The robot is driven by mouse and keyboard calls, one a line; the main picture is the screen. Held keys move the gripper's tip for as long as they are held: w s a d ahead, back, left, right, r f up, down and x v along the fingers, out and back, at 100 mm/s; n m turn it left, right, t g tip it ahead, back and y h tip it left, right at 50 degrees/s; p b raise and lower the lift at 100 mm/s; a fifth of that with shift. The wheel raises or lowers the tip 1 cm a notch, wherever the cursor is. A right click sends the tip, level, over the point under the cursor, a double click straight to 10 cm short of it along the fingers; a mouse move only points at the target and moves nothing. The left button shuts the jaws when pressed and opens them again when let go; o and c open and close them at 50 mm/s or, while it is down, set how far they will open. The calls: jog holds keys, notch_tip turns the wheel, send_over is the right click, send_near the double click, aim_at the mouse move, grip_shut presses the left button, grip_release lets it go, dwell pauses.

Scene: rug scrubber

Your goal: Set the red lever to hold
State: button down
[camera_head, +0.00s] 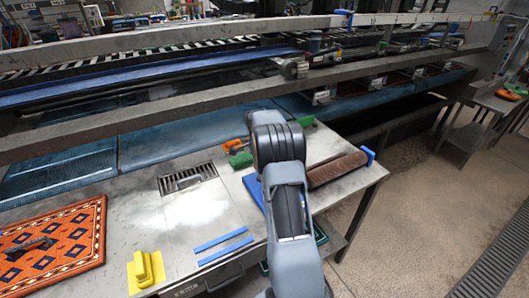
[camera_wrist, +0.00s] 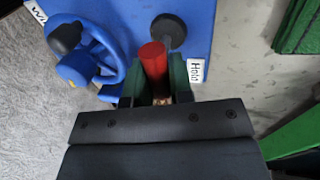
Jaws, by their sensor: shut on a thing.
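The red lever (camera_wrist: 153,58) stands up from a blue board (camera_wrist: 190,20) in the wrist view. My gripper (camera_wrist: 157,80) is shut on the red lever, with a green finger on each side of it. A white label reading "Hold" (camera_wrist: 196,71) is just right of the lever and the right finger. Another white label (camera_wrist: 36,12), cut off and starting with "W", is at the upper left. In the head view my arm covers the gripper and lever; only an edge of the blue board (camera_head: 254,190) shows.
A blue hand wheel (camera_wrist: 100,50) with a dark knob (camera_wrist: 66,38) is close left of the lever. A dark round knob (camera_wrist: 168,30) is behind it. On the metal table (camera_head: 205,215) are a patterned rug (camera_head: 85,220), a yellow tool (camera_head: 145,270) and a brown roller (camera_head: 338,168).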

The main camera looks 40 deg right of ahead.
jog(key=shift+w+d+f+g+y+p, duration=0.15)
jog(key=shift+w+g+p, duration=0.4)
jog(key=shift+g+p, duration=0.5)
jog(key=shift+w+f+g+y+p, duration=0.15)
jog(key=shift+w+g+p, duration=0.35)
jog(key=shift+g+p, duration=0.5)
jog(key=c, duration=1)
grip_release()
